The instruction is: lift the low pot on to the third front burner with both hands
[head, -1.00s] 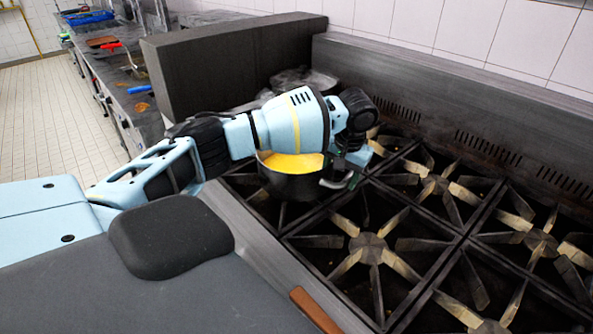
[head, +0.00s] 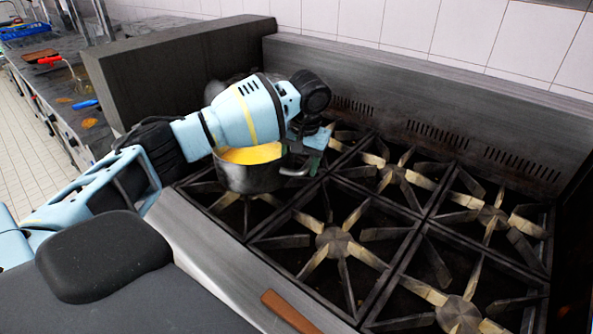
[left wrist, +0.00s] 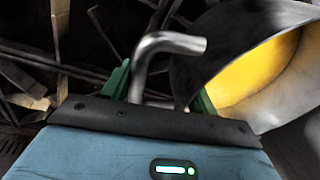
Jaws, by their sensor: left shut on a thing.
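The low pot (head: 249,178) is a grey metal pot with yellow contents, at the leftmost front burner. I cannot tell whether it rests on the grate or hangs just above it. My left gripper (head: 312,150) is shut on the pot's right-hand handle (head: 296,171). In the left wrist view the bent metal handle (left wrist: 170,42) stands between the green fingers, with the pot (left wrist: 222,60) on the right. My left forearm hides the pot's far left side. The third front burner (head: 458,314) is bare, at the bottom of the head view. My right gripper is out of view.
The second front burner (head: 335,243) and the back burners (head: 392,174) to the right are empty, with raised grate bars. A steel backsplash (head: 430,110) runs behind. A dark panel (head: 180,75) stands at the left end. A brown strip (head: 290,311) lies at the front edge.

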